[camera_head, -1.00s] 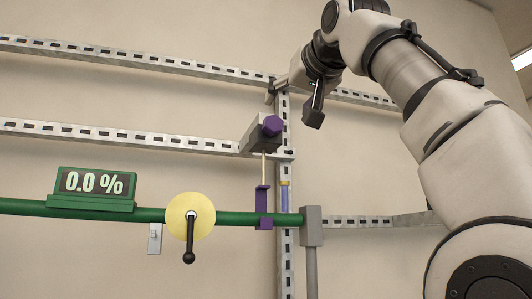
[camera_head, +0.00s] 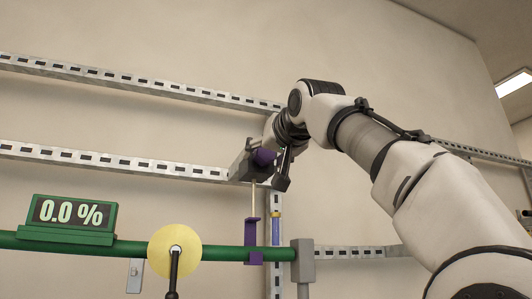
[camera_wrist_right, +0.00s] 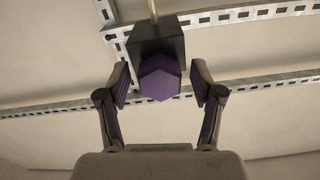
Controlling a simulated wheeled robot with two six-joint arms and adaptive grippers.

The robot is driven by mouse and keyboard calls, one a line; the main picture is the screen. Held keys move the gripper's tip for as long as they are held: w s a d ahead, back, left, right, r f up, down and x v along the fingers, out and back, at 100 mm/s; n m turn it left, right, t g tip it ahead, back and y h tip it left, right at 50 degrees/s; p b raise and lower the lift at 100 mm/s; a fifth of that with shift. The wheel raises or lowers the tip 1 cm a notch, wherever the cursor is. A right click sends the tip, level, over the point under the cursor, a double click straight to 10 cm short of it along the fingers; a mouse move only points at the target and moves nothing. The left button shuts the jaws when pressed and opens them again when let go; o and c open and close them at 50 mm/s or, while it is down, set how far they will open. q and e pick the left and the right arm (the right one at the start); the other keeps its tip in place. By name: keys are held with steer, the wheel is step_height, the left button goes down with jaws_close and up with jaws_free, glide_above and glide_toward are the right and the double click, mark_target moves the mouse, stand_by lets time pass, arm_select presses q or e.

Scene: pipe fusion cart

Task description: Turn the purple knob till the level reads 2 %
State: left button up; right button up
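The purple knob (camera_head: 264,157) sits on the front of a dark grey box (camera_head: 239,165) on the wall rails. In the right wrist view the knob (camera_wrist_right: 159,78) is a hexagonal purple block between the fingers of my right gripper (camera_wrist_right: 160,88). Those fingers are open, one on each side, with gaps to the knob. In the head view my right gripper (camera_head: 284,170) partly covers the knob's right side. The green display (camera_head: 72,213) reads 0.0 %. My left gripper is not in view.
A green pipe (camera_head: 220,253) runs below, with a yellow disc and black handle (camera_head: 175,251) on it. A purple clamp (camera_head: 253,240) hangs under the box. Slotted metal rails (camera_head: 110,159) cross the wall. A grey post (camera_head: 302,260) stands at the pipe's right end.

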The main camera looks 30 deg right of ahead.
steer(key=shift+s+a+r, duration=0.1)
steer(key=shift+s, duration=0.15)
steer(key=c, duration=0.9)
